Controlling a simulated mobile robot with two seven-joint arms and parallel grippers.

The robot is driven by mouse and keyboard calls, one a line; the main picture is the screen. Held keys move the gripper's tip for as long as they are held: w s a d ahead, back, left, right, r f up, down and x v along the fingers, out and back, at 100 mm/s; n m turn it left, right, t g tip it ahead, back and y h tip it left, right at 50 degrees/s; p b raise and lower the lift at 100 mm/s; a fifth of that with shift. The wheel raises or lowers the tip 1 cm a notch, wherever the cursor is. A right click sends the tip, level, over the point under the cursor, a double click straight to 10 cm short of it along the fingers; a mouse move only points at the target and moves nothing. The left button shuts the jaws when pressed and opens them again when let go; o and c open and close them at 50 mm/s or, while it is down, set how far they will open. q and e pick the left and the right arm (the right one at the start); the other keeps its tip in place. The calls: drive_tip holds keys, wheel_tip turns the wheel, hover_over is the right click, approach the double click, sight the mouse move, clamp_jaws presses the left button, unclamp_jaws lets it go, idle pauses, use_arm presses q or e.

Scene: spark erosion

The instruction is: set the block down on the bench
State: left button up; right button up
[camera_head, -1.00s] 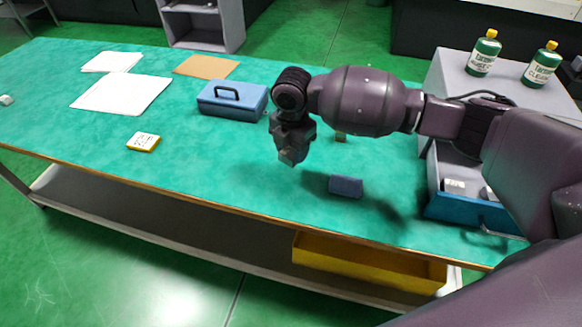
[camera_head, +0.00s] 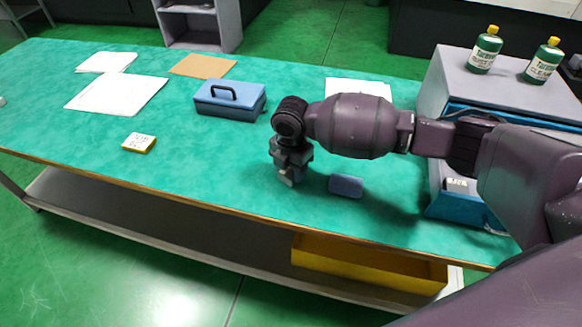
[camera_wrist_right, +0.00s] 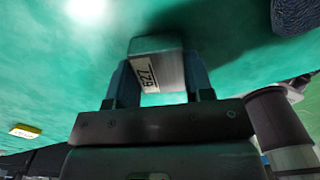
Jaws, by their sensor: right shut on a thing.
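My right gripper (camera_head: 287,178) points down over the green bench top (camera_head: 230,165), near its front middle. In the right wrist view the gripper (camera_wrist_right: 158,90) is shut on a grey metal block (camera_wrist_right: 155,45) with a white number label on its side. The block sits between the two fingers. In the head view the gripper mostly hides it, low over the bench; I cannot tell whether it touches the surface. My left gripper is not in view.
A blue-grey pad (camera_head: 346,185) lies just right of the gripper. A blue toolbox (camera_head: 231,101) stands behind left. A yellow-edged labelled piece (camera_head: 139,142) lies left. An open blue drawer unit (camera_head: 460,207) stands right.

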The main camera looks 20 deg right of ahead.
sight(291, 170)
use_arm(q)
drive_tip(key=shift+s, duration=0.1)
use_arm(e)
drive_tip(key=o, duration=0.8)
drive_tip(key=shift+f, duration=0.15)
drive_tip(key=o, duration=0.5)
drive_tip(key=shift+c, duration=0.2)
use_arm(q)
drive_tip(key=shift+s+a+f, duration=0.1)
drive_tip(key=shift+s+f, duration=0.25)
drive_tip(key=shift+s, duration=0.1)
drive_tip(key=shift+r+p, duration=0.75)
drive_tip(key=shift+p, duration=0.35)
use_arm(e)
wheel_tip(291, 170, up, 12)
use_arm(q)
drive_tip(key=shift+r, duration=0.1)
